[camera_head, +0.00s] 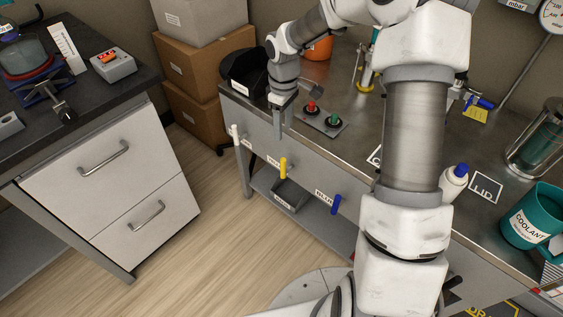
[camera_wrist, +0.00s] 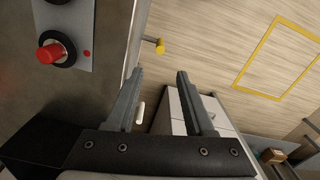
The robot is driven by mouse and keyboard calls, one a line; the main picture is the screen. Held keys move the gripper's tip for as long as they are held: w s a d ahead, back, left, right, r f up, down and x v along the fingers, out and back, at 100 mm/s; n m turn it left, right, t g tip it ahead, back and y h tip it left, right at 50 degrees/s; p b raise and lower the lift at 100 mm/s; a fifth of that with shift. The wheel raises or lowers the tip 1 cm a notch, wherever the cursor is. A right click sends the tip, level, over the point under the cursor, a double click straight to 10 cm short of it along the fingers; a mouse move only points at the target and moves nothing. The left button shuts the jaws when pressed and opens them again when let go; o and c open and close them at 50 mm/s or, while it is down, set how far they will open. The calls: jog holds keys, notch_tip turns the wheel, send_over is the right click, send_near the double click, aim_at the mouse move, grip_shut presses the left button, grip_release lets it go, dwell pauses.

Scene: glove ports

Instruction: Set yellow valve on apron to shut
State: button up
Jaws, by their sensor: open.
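The yellow valve (camera_head: 283,167) is on the grey front apron (camera_head: 345,184) of the steel bench, left of centre in the head view. Its handle points downward there. In the wrist view the yellow valve (camera_wrist: 160,47) shows as a small knob with a short stem, beyond my fingertips. My gripper (camera_head: 282,118) is at the bench's front edge, above and apart from the valve. In the wrist view my gripper (camera_wrist: 160,74) is open, with nothing between its fingers. The valve's label is too small to read.
A white handle (camera_head: 235,134) and a blue handle (camera_head: 336,204) sit on the same apron, left and right of the yellow one. A grey open bin (camera_head: 290,196) is below the valve. Floor before the apron is clear.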

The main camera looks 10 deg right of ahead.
aim_at(283, 162)
notch_tip(283, 162, down, 16)
jog(key=b, duration=0.4)
jog(key=shift+r, duration=0.2)
grip_shut()
dwell(1.1)
